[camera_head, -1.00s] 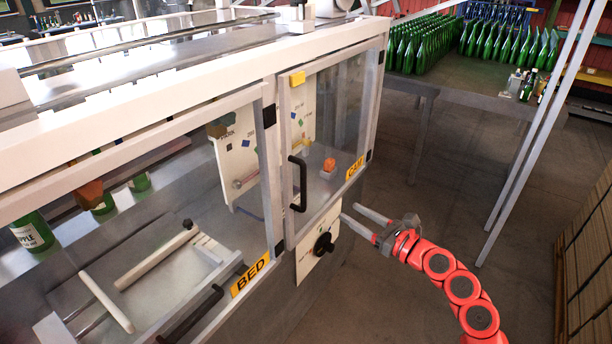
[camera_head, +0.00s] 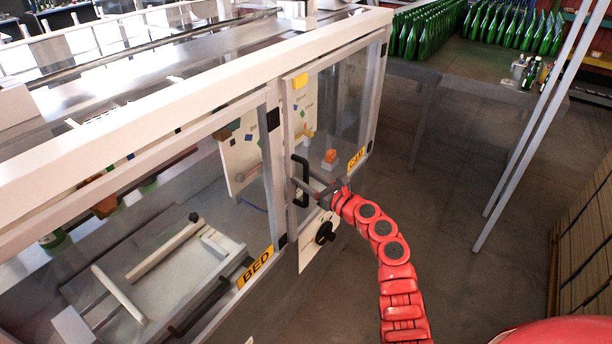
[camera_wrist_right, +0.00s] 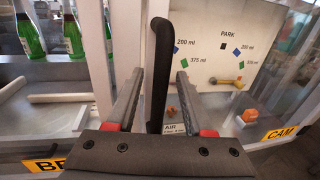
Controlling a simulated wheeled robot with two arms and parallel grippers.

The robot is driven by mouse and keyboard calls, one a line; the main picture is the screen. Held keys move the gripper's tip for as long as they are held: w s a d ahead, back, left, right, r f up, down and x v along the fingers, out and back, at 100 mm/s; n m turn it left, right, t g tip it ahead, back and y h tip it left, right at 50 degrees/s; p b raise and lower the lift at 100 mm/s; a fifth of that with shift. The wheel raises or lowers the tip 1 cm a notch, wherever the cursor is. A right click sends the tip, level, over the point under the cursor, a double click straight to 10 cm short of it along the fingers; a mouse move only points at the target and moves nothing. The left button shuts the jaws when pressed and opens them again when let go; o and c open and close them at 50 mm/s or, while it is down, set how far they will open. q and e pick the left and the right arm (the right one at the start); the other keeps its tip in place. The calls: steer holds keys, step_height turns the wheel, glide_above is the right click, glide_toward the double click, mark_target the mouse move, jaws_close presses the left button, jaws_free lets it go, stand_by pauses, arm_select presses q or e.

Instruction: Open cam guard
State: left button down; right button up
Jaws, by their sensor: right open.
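The cam guard (camera_head: 338,110) is a clear framed door with a yellow CAM label, and it stands closed on the machine's right section. Its black vertical handle (camera_head: 299,178) is on the door's left side. My right gripper (camera_head: 302,187) is at the handle. In the right wrist view the handle (camera_wrist_right: 158,70) stands between the two open fingers (camera_wrist_right: 157,88), with a gap visible on both sides. Whether the fingers touch it cannot be told. My left gripper is not in view.
The bed guard (camera_head: 256,268) with its BED label is just left of the cam guard. A black knob (camera_head: 325,232) on a white plate sits below the cam guard. A table of green bottles (camera_head: 470,70) stands at the back right.

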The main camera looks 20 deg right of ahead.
steer(key=shift+c, duration=0.2)
jaws_close()
stand_by(1.3)
